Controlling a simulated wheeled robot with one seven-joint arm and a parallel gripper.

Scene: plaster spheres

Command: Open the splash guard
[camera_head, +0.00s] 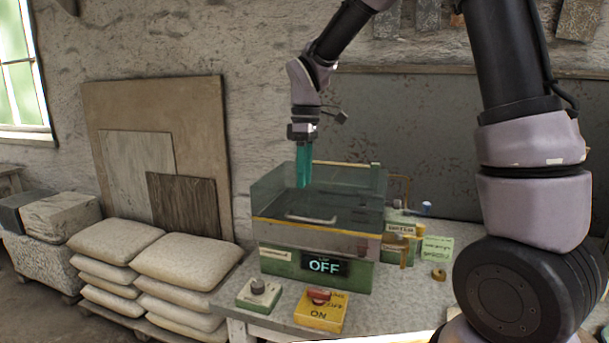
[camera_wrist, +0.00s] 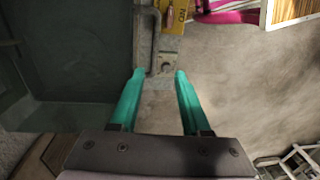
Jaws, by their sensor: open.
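The splash guard (camera_head: 275,190) is a clear, dark-tinted box with a yellow lower trim on top of the green machine (camera_head: 275,262). A pale bar (camera_head: 312,219) shows through or on its front; I cannot tell which. My gripper (camera_head: 303,184) has teal fingers pointing down, and in the head view it overlaps the guard's upper left part. In the wrist view my gripper (camera_wrist: 155,75) is open and empty, with its fingers apart. A dark glassy panel (camera_wrist: 60,70) lies left of them, and a grey bar (camera_wrist: 148,35) lies ahead. I cannot tell whether the fingers touch the guard.
The machine display (camera_head: 323,266) reads OFF. A green box with a grey knob (camera_head: 258,293) and a yellow box (camera_head: 322,311) marked ON with a red switch stand on the bench front. Green and yellow blocks (camera_head: 400,235) are at the right. Stacked sacks (camera_head: 180,262) are left.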

